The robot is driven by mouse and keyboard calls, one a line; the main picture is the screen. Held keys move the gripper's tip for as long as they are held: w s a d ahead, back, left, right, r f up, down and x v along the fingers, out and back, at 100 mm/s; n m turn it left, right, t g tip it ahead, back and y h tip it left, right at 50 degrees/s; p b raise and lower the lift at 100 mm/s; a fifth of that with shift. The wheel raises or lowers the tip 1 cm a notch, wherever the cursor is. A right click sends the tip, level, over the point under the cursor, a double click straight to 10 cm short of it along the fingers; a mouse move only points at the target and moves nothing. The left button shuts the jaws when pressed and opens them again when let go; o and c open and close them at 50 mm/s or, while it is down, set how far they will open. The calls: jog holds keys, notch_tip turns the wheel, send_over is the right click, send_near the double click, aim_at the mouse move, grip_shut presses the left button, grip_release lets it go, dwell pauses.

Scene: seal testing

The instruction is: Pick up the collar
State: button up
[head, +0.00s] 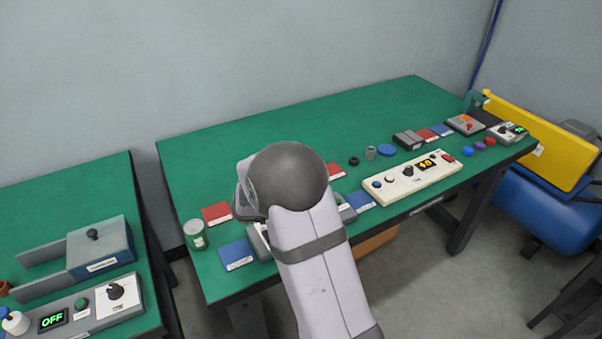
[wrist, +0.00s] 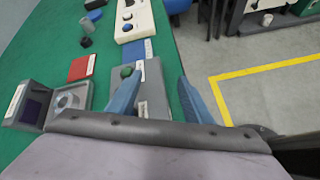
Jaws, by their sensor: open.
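Two small round parts stand on the green bench in the head view: a grey hollow cylinder (head: 370,153) and a low black ring (head: 354,161). The cylinder looks most like the collar, but I cannot be sure. In the wrist view the grey cylinder (wrist: 87,24) and the black ring (wrist: 86,41) are at the upper left, well away from my fingers. My gripper (wrist: 159,76) is open, its two blue fingers apart above a grey device with a green knob (wrist: 126,71), with nothing held. In the head view my arm hides the gripper.
A blue disc (head: 386,150) lies beside the cylinder. A white control panel (head: 412,178) is in front of it. The back of the green bench (head: 300,125) is clear.

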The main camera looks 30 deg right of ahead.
jog(key=w, duration=0.1)
jog(key=w+n, duration=0.1)
jog(key=w, duration=0.1)
jog(key=w+n+t+h, duration=0.1)
jog(key=w, duration=0.1)
jog(key=shift+d+r, duration=0.2)
jog(key=shift+r, duration=0.1)
jog(key=w+a+n+t, duration=0.1)
jog(key=w+n, duration=0.1)
jog(key=w, duration=0.2)
jog(key=w+a+n+t, duration=0.2)
jog(key=w, duration=0.2)
jog(key=w+a+f+n+t, duration=0.1)
jog(key=w+n, duration=0.2)
jog(key=w, duration=0.1)
jog(key=shift+w+a+h, duration=0.3)
jog(key=shift+w+a, duration=0.05)
jog(key=shift+a, duration=0.05)
jog(key=shift+w+p+x, duration=0.2)
jog(key=shift+p+x, duration=1.05)
jog(key=shift+x, duration=2.4)
jog(key=shift+r, duration=0.1)
jog(key=c, duration=1.1)
jog(key=shift+r, duration=0.15)
notch_tip(320, 180, up, 10)
jog(key=b, duration=0.1)
jog(key=shift+b, duration=0.3)
